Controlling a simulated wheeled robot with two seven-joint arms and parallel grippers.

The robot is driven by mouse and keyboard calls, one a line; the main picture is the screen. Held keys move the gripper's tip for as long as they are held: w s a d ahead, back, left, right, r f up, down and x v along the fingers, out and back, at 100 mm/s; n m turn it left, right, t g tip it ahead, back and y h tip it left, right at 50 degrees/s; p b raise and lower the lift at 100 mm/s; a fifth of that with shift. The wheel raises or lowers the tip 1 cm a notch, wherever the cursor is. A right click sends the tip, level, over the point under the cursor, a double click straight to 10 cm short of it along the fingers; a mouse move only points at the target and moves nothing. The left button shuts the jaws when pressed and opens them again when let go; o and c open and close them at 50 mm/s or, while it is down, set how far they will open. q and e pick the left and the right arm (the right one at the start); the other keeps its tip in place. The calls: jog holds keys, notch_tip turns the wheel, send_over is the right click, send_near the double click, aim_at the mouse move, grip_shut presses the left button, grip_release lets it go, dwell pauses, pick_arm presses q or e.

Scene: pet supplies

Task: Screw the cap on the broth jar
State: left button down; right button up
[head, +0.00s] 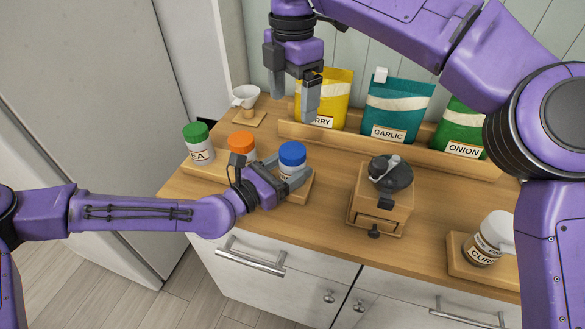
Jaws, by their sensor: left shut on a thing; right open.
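A jar with a blue cap (292,153) stands on the wooden rack at the counter's left; its label is mostly hidden, so I cannot read whether it says broth. The blue cap sits on top of the jar; I cannot tell how tightly. My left gripper (292,183) reaches in from the left and is shut on this jar's body below the cap. My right gripper (292,108) is open and empty, pointing down above and behind the jar, in front of the yellow packet.
An orange-capped jar (241,144) and a green-capped jar (197,138) stand to the left. Yellow, teal (397,105) and green (460,122) packets line the back. A wooden grinder (381,207) stands right of centre. A white cup (246,96) is back left.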

pick_arm(q)
jog(key=shift+c, duration=0.4)
grip_release()
jog(key=shift+s+a, duration=0.1)
jog(key=b+v, duration=0.2)
jog(key=v, duration=0.7)
jog(key=shift+a+f+b, duration=0.1)
jog(key=shift+a+b, duration=0.05)
jog(key=shift+b, duration=0.25)
jog(key=shift+s+a, duration=0.3)
jog(key=shift+s, duration=0.15)
pick_arm(e)
jog(key=shift+f, duration=1.45)
